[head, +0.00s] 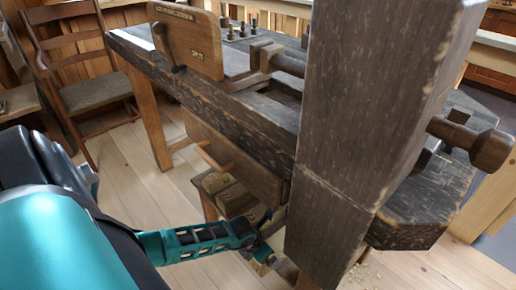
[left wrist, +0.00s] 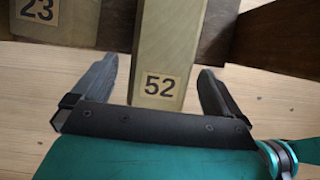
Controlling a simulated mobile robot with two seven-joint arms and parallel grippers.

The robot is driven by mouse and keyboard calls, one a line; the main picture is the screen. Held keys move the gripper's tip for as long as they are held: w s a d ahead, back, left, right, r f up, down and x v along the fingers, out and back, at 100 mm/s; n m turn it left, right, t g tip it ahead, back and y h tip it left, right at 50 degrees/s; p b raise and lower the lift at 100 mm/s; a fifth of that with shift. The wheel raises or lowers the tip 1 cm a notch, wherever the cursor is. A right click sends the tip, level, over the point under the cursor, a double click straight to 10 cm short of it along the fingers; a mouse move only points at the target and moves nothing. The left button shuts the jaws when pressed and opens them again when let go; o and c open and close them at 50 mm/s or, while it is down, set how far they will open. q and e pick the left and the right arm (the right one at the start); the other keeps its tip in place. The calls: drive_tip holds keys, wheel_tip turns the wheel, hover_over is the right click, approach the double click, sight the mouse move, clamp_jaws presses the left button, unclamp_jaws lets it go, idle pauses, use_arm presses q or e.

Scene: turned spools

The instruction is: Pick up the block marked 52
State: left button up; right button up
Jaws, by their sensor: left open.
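The block marked 52 (left wrist: 165,40) is a long pale wooden block in the left wrist view, its label near its close end. My left gripper (left wrist: 165,85) is open, with one finger on each side of the block; I cannot tell whether either finger touches it. In the head view my left gripper (head: 268,256) is low beside the bench, partly hidden by the dark upright. Wooden blocks (head: 235,198) lie on a low support under the bench there; their numbers are unreadable in that view. My right gripper is not in view.
A block marked 23 (left wrist: 55,22) lies left of block 52. The dark workbench (head: 240,115) with a thick upright post (head: 365,120) stands over the blocks. A wooden chair (head: 85,75) is at the back left. Bare floor (head: 130,165) lies left of the bench.

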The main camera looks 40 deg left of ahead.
use_arm(q)
drive_tip(key=p+v, duration=0.2)
drive_tip(key=v, duration=0.5)
drive_tip(key=shift+s+r+p, duration=0.1)
drive_tip(key=shift+p, duration=0.25)
